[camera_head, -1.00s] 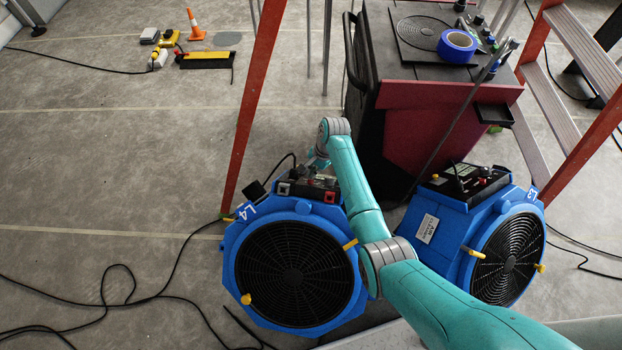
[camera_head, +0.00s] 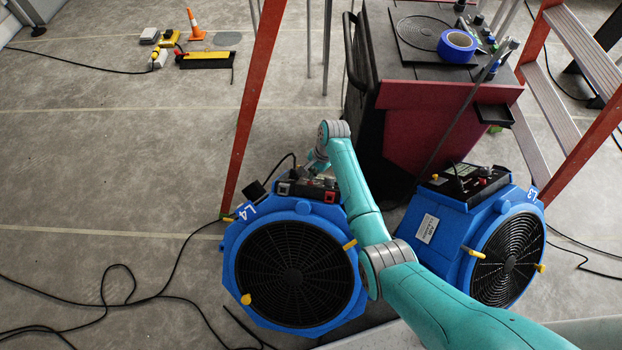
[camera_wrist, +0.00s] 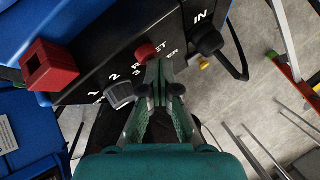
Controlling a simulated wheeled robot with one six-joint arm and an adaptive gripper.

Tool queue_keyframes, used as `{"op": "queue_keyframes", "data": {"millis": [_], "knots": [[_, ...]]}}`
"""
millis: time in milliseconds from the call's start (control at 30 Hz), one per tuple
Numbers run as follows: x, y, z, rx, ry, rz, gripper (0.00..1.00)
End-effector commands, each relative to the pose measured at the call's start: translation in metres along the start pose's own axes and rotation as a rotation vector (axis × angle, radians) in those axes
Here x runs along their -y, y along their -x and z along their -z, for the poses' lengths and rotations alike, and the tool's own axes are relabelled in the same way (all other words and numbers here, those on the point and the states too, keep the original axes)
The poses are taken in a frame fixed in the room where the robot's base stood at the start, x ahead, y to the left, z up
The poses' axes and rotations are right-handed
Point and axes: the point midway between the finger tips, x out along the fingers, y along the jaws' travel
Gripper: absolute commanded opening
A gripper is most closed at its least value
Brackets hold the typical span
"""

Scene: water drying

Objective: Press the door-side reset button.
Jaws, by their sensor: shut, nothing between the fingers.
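The blue fan labelled L4 (camera_head: 240,235) stands left of the blue fan labelled L3 (camera_head: 428,229). L4 has a black control panel (camera_head: 300,188) on top, partly behind my arm. In the wrist view a round red button (camera_wrist: 146,51) sits by the partly covered lettering "RESET" on the panel (camera_wrist: 105,55). My gripper (camera_wrist: 158,67) is shut and empty, its fingertips right at the button's near side; I cannot tell if they touch it. My gripper (camera_head: 311,168) also shows small over the panel in the head view. Which fan is door-side is not clear.
A grey knob (camera_wrist: 120,95), a red square part (camera_wrist: 50,68) and a black plug (camera_wrist: 206,40) at "IN" flank the button. Orange ladder legs (camera_head: 248,115) and a dark red machine (camera_head: 430,130) stand close behind. Black cables (camera_head: 130,290) lie on the floor.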

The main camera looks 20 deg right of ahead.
Motion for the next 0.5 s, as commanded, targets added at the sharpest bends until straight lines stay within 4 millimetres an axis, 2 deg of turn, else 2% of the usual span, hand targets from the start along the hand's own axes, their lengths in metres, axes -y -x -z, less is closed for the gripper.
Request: {"op": "queue_keyframes", "data": {"millis": [500], "knots": [[0.009,0.013,0.009,0.001,0.000,-0.001,0.00]]}}
